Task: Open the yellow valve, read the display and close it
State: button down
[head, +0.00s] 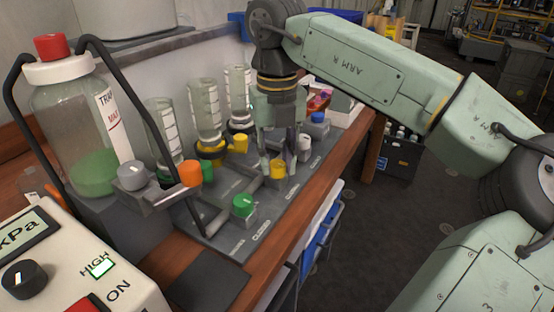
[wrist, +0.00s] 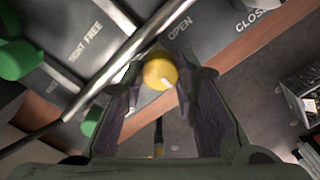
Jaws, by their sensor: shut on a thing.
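The yellow valve (head: 278,168) has a round knob on the grey panel along the bench's front edge. My gripper (head: 278,158) points down over it, with its fingers shut on the knob's sides. In the wrist view the yellow knob (wrist: 160,72) sits between my fingertips (wrist: 158,80). A pale mark on the knob points towards the bottom of that view. The words OPEN and CLOSE are printed on the panel beside it. The display (head: 22,232) at the lower left shows "kPa"; its number is outside the picture.
A green knob (head: 242,206), an orange knob (head: 190,173) and a second yellow knob (head: 240,142) stand nearby. A large bottle with a red cap (head: 68,130) and several graduated cylinders stand behind. A metal rod crosses close by in the wrist view.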

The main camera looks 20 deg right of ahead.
jog(key=shift+m, duration=0.3)
dwell(0.4)
jog(key=c, duration=1.2)
grip_release()
jog(key=shift+c, duration=0.2)
